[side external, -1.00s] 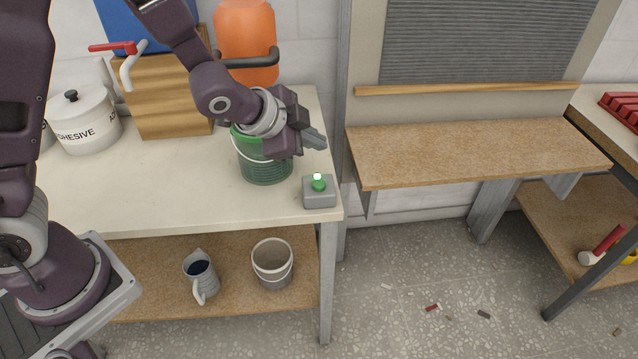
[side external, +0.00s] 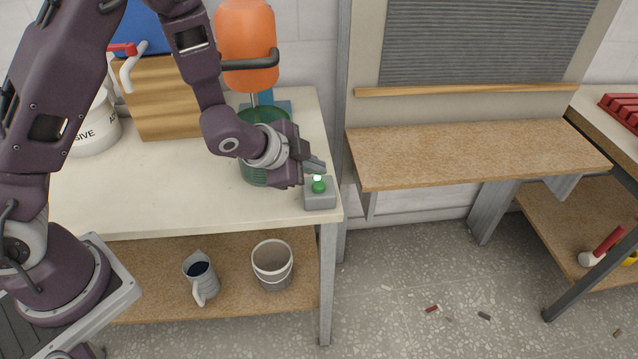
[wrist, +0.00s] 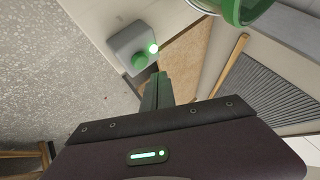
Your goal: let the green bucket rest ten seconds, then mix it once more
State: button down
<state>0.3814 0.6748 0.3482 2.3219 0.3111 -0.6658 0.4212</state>
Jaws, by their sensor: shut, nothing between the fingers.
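The green bucket (side external: 253,171) stands on the bench top under the orange mixer (side external: 246,45), partly hidden behind my arm. In the wrist view its green rim (wrist: 236,12) shows at the top edge. A small grey box with a green button (side external: 319,184) and a lit lamp sits at the bench's front right corner; it also shows in the wrist view (wrist: 140,61). My gripper (side external: 314,167) is shut and empty, with its fingertips just above and beside the button box. I cannot tell whether they touch it. The shut fingers (wrist: 156,92) point toward the box in the wrist view.
A white adhesive pot (side external: 93,130) and a wooden block (side external: 170,95) stand at the back left. A jug (side external: 201,275) and a white bucket (side external: 272,264) are on the lower shelf. A wooden ledge (side external: 480,152) lies to the right. The bench's front left is clear.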

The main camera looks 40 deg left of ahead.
aim_at(315, 187)
jog(key=shift+f, duration=0.65)
jog(key=shift+f, duration=0.1)
dwell(1.5)
jog(key=shift+f, duration=0.35)
jog(key=shift+f, duration=0.45)
dwell(0.5)
jog(key=shift+r, duration=0.9)
jog(key=shift+r, duration=2.55)
